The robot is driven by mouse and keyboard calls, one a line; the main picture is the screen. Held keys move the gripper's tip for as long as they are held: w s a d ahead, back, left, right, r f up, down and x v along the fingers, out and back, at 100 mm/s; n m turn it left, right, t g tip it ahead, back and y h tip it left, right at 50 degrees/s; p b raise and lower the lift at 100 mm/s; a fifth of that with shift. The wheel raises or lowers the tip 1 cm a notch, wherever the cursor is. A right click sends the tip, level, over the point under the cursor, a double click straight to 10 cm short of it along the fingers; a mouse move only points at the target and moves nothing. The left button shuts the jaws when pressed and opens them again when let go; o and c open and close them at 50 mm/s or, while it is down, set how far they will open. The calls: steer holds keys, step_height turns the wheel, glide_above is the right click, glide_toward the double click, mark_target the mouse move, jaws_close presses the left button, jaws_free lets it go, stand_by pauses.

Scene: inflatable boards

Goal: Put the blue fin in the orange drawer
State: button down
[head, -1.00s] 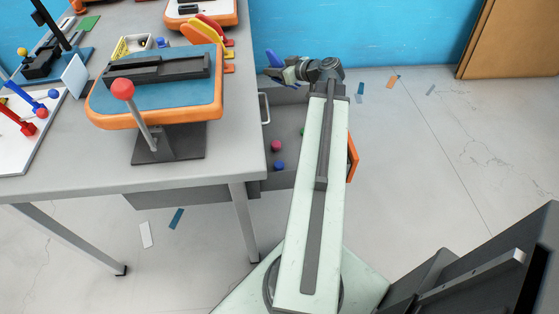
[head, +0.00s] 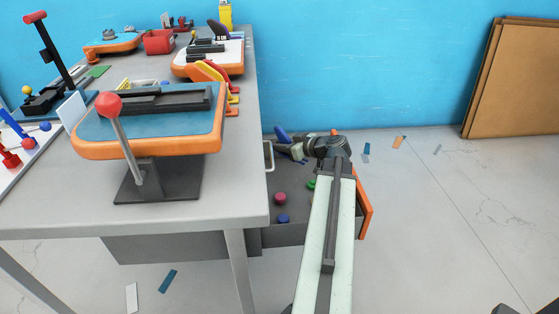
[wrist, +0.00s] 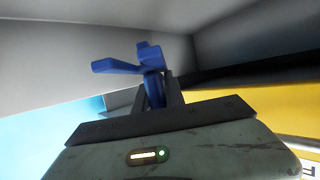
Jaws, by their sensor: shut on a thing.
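My gripper (head: 290,147) is shut on the blue fin (head: 282,134), which sticks up from the jaws. The fin also shows between the fingers in the wrist view (wrist: 153,88). The drawer with the orange front (head: 365,203) is pulled out at the right of the table. Its dark grey inside is partly hidden by my arm. My gripper is at the drawer's far end in the head view; I cannot tell whether the fin is inside or above it.
A red knob (head: 280,198), a blue knob (head: 283,218) and a green piece (head: 311,184) lie in the drawer. The table (head: 225,190) holds an orange-edged blue board (head: 150,130) with a red-ball lever (head: 108,104). Brown panels (head: 510,80) lean on the blue wall. Floor at right is mostly clear.

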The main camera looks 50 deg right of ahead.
steer(key=shift+f+b, duration=1.75)
steer(key=shift+f, duration=0.45)
steer(key=c, duration=1.4)
jaws_free()
steer(key=shift+r, duration=0.2)
steer(key=p+v, duration=0.2)
steer(key=v, duration=0.1)
steer(key=r+p+v, duration=0.1)
steer(key=p+v, duration=0.1)
steer(key=v, duration=0.1)
steer(key=shift+s+r, duration=0.1)
steer(key=shift+r, duration=0.05)
steer(key=shift+s+r, duration=0.15)
steer(key=shift+s, duration=0.45)
